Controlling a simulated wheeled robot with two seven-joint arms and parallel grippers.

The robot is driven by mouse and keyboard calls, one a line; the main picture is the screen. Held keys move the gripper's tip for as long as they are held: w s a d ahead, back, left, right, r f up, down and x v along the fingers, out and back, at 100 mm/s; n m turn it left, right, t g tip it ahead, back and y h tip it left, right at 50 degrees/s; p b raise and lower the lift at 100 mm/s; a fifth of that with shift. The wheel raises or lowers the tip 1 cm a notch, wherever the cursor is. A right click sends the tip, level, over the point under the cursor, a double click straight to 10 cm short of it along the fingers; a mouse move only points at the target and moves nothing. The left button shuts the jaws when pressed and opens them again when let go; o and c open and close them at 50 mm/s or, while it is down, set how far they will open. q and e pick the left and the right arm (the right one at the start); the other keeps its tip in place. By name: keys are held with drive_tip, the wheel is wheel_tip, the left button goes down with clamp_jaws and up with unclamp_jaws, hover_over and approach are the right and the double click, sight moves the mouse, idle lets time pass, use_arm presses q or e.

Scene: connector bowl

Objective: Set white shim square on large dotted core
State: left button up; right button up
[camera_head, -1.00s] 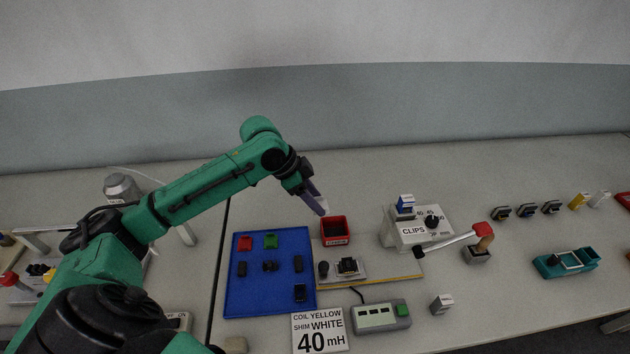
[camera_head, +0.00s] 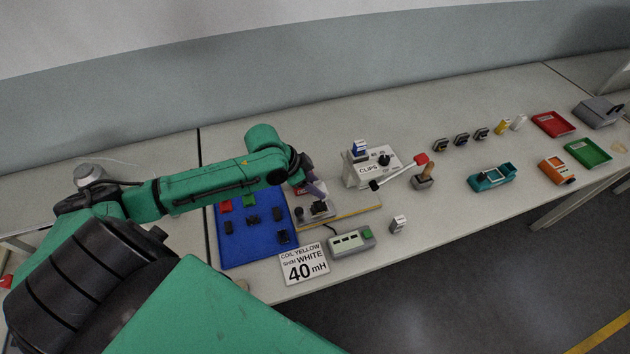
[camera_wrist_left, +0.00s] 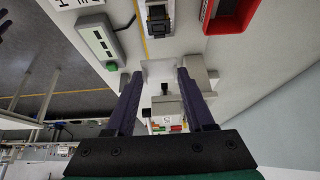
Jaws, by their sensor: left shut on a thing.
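My left gripper (camera_head: 322,196) reaches in from the left, over the board with the black core. In the left wrist view its two dark fingers (camera_wrist_left: 160,78) are shut on a thin pale piece, apparently the white shim (camera_wrist_left: 158,68). The shim cannot be made out in the head view. A black core (camera_wrist_left: 158,20) sits in a pale holder beyond the fingertips, apart from them. In the head view the holder (camera_head: 318,209) is partly behind the fingers. Dots on the core are too small to tell. My right gripper is not in view.
A blue tray (camera_head: 262,257) with red, green and black parts lies left of the board. A grey meter (camera_head: 352,242), a white sign (camera_head: 303,266) and the CLIPS box (camera_head: 364,176) stand around the board.

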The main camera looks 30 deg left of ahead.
use_arm(q)
drive_tip(key=shift+f, duration=0.75)
drive_tip(key=shift+w+a+f+b, duration=0.1)
drive_tip(key=shift+w+f+b, duration=0.1)
drive_tip(key=shift+f+b, duration=1.65)
drive_tip(key=shift+f, duration=1.55)
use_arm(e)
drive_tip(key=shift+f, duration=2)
use_arm(q)
drive_tip(key=o, duration=1.4)
drive_tip(key=shift+s+r, duration=0.1)
